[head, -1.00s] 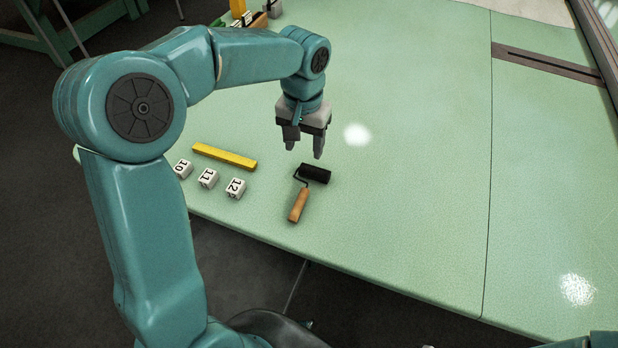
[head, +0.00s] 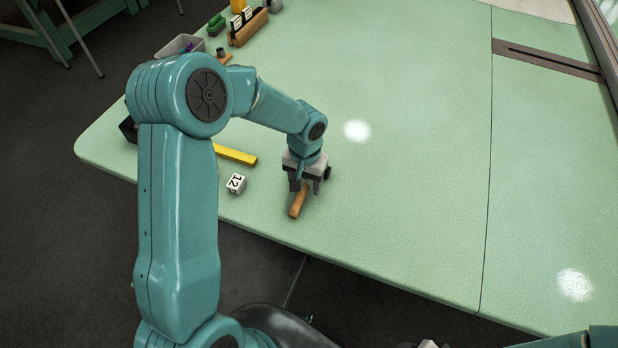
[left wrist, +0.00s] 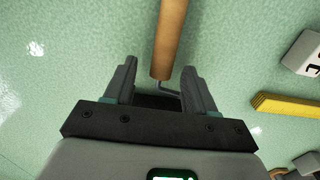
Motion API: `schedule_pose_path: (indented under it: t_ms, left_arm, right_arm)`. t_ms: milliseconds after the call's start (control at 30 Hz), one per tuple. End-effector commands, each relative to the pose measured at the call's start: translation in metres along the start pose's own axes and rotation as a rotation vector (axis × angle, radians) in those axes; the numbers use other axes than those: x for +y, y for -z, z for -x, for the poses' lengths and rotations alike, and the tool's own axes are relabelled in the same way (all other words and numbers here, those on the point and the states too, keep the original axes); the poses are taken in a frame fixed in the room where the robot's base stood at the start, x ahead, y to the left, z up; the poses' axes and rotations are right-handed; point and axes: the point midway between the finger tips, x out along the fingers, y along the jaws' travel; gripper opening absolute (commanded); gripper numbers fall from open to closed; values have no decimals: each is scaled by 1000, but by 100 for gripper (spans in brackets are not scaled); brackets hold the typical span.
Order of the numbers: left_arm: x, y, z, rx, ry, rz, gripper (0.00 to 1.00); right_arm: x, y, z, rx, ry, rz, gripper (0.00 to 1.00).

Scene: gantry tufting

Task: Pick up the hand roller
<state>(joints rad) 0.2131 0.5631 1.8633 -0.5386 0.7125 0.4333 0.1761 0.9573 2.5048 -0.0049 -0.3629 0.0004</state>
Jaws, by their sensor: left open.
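The hand roller has an orange wooden handle (head: 299,205), a bent metal rod and a dark roller head (head: 327,172). It lies on the pale green table (head: 400,220), with its head mostly hidden behind my left gripper (head: 307,188). The gripper is open and points down over the roller where handle and rod meet. In the left wrist view, the handle (left wrist: 171,35) runs up from between the open fingers (left wrist: 159,70). The thin rod (left wrist: 168,90) shows between them, and the roller head is largely hidden by the gripper.
A yellow bar (head: 236,155) and a white block marked 12 (head: 236,184) lie left of the roller, partly near my left arm. A grey bin (head: 180,45) and a wooden holder (head: 248,27) stand farther back. The table to the right is clear.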

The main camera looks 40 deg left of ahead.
Motion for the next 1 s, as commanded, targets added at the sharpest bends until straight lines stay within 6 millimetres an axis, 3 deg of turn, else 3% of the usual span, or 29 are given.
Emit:
schedule_pose_path:
  t_ms: [267, 467, 800, 1000]
  left_arm:
    - [0, 0, -6, 0, 0, 1, 55]
    - [0, 0, -6, 0, 0, 1, 0]
    - [0, 0, -3, 1, 0, 1, 0]
    - [0, 1, 20, 5, 0, 2, 0]
  right_arm:
    - [0, 0, 0, 0, 0, 0, 43]
    - [0, 0, 0, 0, 0, 0, 43]
    - [0, 0, 0, 0, 0, 0, 43]
    - [0, 0, 0, 0, 0, 0, 43]
